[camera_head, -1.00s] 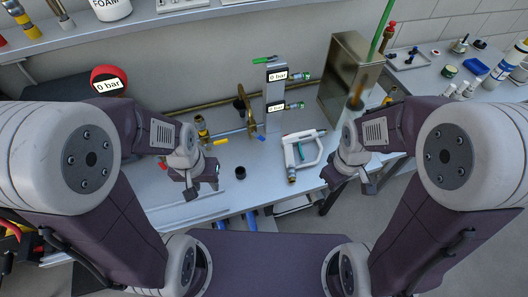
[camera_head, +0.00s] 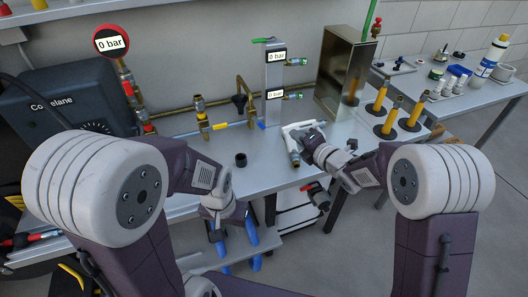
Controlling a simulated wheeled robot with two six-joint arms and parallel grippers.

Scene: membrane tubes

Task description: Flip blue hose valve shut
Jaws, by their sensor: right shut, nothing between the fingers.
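Blue hoses (camera_head: 221,250) hang below the bench's front edge, partly hidden by my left gripper. I cannot make out a valve on them. A small blue lever (camera_head: 262,125) shows at the foot of the brass tap on the bench. My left gripper (camera_head: 216,232) points down in front of the bench edge, over the blue hoses; its jaw opening is unclear. My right gripper (camera_head: 309,142) is shut and empty, over or against the white-framed tool (camera_head: 299,127) near the bench's front edge. Whether it touches the tool is unclear.
A fitting with a red part (camera_head: 316,194) sits below the bench edge. A steel pillar (camera_head: 275,85) with two 0 bar displays and a metal box (camera_head: 346,75) stand behind. A black cap (camera_head: 240,159) lies on the bench. Yellow-handled tools (camera_head: 387,118) stand at right.

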